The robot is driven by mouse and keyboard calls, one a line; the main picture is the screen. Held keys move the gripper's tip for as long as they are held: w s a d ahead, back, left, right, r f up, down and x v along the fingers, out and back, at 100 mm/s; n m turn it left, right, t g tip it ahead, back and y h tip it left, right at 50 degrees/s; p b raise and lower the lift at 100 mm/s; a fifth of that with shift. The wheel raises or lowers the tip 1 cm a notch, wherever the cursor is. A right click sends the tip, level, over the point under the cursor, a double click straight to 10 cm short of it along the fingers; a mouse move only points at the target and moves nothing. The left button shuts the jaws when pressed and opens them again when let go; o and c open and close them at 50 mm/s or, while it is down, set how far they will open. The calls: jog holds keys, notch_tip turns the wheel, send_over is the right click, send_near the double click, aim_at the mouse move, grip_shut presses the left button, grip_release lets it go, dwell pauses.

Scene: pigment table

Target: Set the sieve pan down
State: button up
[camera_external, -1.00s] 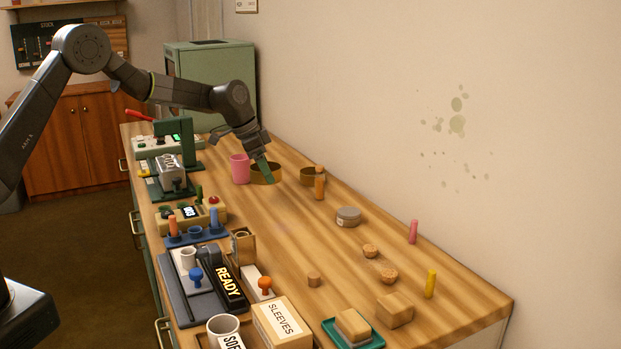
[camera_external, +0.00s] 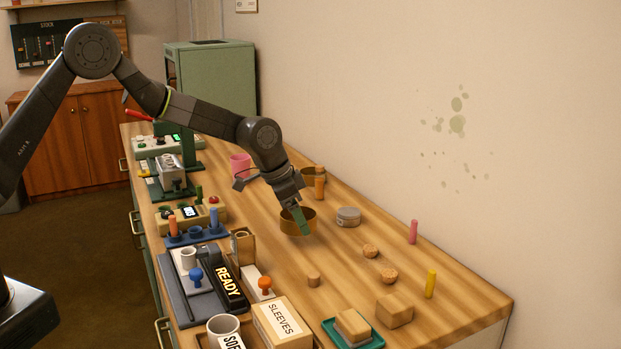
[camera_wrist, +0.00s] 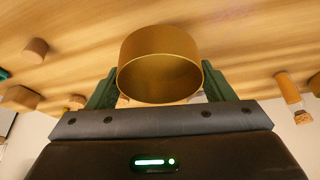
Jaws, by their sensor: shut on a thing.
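The sieve pan, a round brass-brown open pan (camera_external: 288,224), is held by my gripper (camera_external: 300,221) over the middle of the wooden table (camera_external: 345,280). In the wrist view the pan (camera_wrist: 160,52) sits between the two green fingers (camera_wrist: 157,88), its open side partly toward the camera. My gripper is shut on it. The pan is at or close above the tabletop; I cannot tell whether it touches.
A small brown cork (camera_external: 313,279) lies in front. A wooden frame (camera_external: 243,245) stands at left.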

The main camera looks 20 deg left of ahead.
aim_at(298, 244)
notch_tip(298, 244, down, 4)
jog(key=shift+r+p, duration=0.15)
jog(key=shift+p, duration=0.25)
jog(key=shift+f, duration=0.25)
jog(key=shift+f+b, duration=0.25)
jog(key=shift+b, duration=0.05)
jog(key=o, duration=1.1)
jog(key=shift+r, duration=0.1)
jog(key=shift+c, duration=0.2)
jog(key=shift+r+p, duration=0.25)
jog(key=shift+p, duration=0.1)
jog(key=b+v, duration=0.2)
jog(key=v, duration=0.9)
jog(key=shift+a+r, duration=0.15)
jog(key=shift+r, duration=0.2)
